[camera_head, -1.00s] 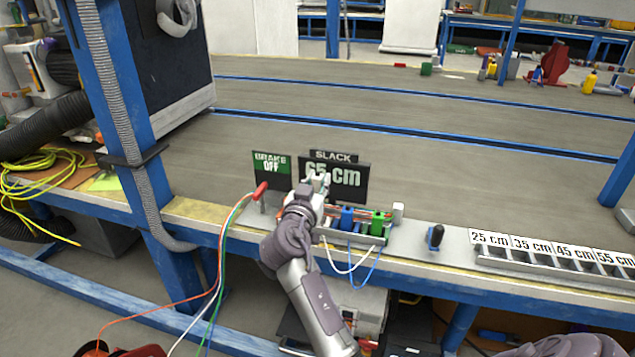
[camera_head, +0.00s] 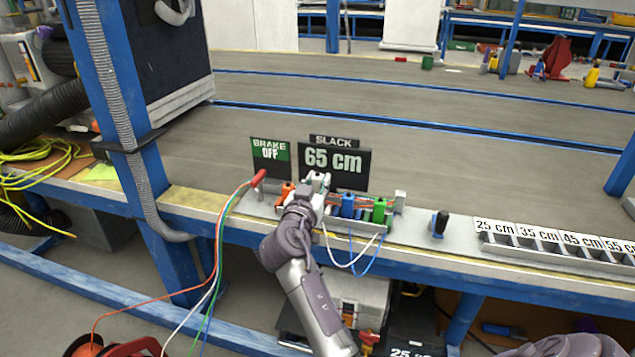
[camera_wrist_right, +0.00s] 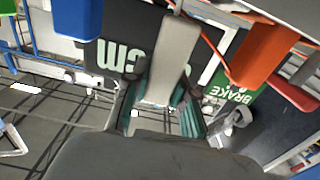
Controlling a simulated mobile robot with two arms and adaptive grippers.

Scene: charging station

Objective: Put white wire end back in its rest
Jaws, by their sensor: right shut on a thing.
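My right gripper (camera_head: 316,190) is at the wire rack (camera_head: 336,222), in front of the slack display. It is shut on the white wire end (camera_wrist_right: 175,58), a pale block between its fingers in the right wrist view. The gripper hides much of the white end in the head view. The orange end (camera_head: 286,191) is just left of the gripper, the blue end (camera_head: 348,205) and green end (camera_head: 380,211) to its right. A white wire (camera_head: 343,264) loops below the rack. I cannot tell whether the white end touches its rest. My left gripper is not in view.
The slack display (camera_head: 334,160) reads 65 cm and the brake sign (camera_head: 270,152) reads OFF. A red-handled lever (camera_head: 257,179) stands left of the rack. A black knob (camera_head: 439,223) and labelled length slots (camera_head: 550,250) lie to the right. The grey surface behind is clear.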

